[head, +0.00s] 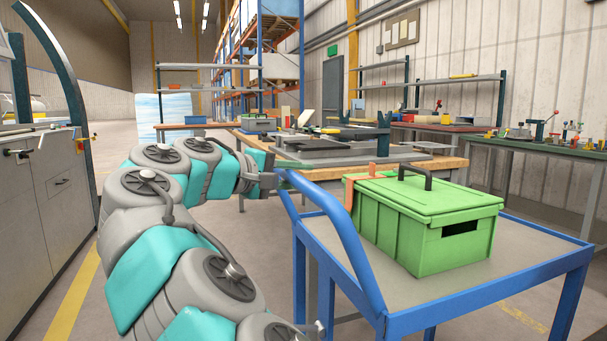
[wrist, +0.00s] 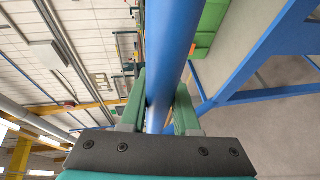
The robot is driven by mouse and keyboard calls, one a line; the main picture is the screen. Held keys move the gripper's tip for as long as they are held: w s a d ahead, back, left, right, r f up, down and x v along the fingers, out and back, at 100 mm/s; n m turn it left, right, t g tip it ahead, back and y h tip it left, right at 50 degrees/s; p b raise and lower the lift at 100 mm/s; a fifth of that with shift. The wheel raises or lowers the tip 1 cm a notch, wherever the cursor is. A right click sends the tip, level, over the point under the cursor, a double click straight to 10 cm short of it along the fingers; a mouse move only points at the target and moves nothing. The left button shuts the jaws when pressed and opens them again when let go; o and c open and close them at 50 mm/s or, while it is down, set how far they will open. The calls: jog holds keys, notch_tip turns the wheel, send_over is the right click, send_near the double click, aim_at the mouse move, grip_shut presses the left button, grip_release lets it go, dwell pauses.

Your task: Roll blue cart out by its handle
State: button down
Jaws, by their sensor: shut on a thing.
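The blue cart (head: 455,306) stands at the right in the head view, with a grey top inside a blue frame. Its blue tubular handle (head: 345,240) runs along the cart's left side. My gripper (head: 279,179) is at the far end of this handle in the head view. In the wrist view the handle (wrist: 171,50) passes between the two green fingers of my gripper (wrist: 160,105), which are shut on it. The fingertips are partly hidden by the handle. A green lidded box (head: 420,225) with a dark handle sits on the cart's top.
A workbench (head: 330,165) with metal parts stands just behind the cart. A green table (head: 540,145) with tools is along the right wall. A grey machine (head: 45,190) stands at the left. Some floor shows between the machine and my arm, with a yellow line (head: 72,308).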

aim_at(283, 175)
jog(key=shift+f, duration=0.1)
jog(key=c, duration=0.7)
grip_release()
jog(key=shift+o, duration=0.2)
jog(key=v, duration=0.7)
jog(key=shift+r+p, duration=0.25)
jog(key=shift+p, duration=0.1)
jog(key=shift+s+a, duration=0.3)
